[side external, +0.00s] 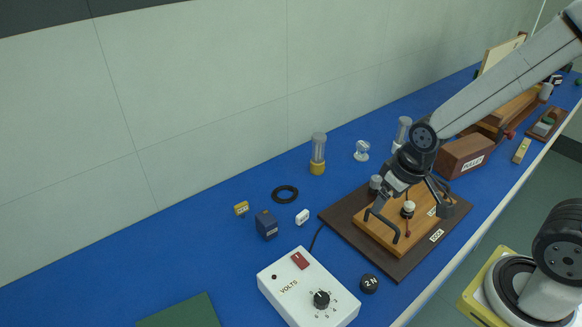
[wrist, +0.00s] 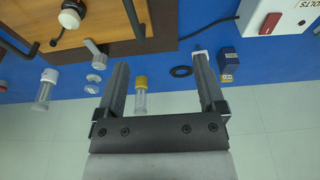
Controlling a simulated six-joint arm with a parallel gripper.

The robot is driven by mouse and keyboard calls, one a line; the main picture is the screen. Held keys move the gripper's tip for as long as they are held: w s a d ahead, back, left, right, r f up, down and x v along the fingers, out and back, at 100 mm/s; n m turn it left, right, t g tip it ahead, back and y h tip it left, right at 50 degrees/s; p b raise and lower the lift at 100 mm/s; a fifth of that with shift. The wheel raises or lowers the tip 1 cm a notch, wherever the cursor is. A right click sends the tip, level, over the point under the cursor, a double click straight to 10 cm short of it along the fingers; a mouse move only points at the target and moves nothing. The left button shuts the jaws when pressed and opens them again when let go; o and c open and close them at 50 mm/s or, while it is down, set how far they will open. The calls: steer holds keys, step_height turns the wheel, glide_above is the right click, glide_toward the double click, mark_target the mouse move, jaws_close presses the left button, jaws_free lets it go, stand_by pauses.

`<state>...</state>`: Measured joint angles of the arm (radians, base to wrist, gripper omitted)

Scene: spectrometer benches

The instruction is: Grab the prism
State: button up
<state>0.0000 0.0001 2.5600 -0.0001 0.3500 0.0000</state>
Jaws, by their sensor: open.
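My gripper (side external: 386,196) hangs over the wooden board on the dark base in the side external view. In the wrist view my gripper (wrist: 160,62) shows two dark fingers spread apart, with nothing held between them. I cannot tell for certain which thing is the prism. A small clear glass piece (side external: 362,150) stands on the blue bench behind the board. A small white block (side external: 302,217) lies left of the board; in the wrist view it is partly hidden by the right finger.
A yellow-based clear cylinder (side external: 318,155), a black ring (side external: 285,194), a dark blue block (side external: 266,224) and a yellow block (side external: 241,209) stand on the bench. A white VOLTS box (side external: 300,290) and 2 N weight (side external: 369,284) are in front. Open blue bench lies left.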

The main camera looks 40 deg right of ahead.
steer(key=shift+r, duration=0.1)
steer(key=shift+w+v, duration=0.55)
steer(key=shift+v, duration=1.95)
steer(key=w+d+m+t+y, duration=0.1)
steer(key=w+d+m+y, duration=0.2)
steer(key=w+d+m, duration=0.55)
steer(key=w+d+m+t+y, duration=0.25)
steer(key=w+m, duration=0.35)
steer(key=m, duration=0.6)
steer(key=w+d+m+t, duration=0.25)
steer(key=d+m, duration=0.35)
steer(key=d, duration=0.3)
steer(key=w+d+m+t, duration=0.2)
steer(key=d+m+t, duration=0.25)
steer(key=d, duration=0.45)
steer(key=m, duration=0.1)
glide_toward(362, 151)
steer(key=w, duration=0.1)
steer(key=w+d, duration=0.1)
steer(key=shift+w+f+g+h, duration=0.25)
steer(key=shift+w+f+h, duration=0.1)
steer(key=shift+f, duration=0.45)
steer(key=shift+w, duration=0.1)
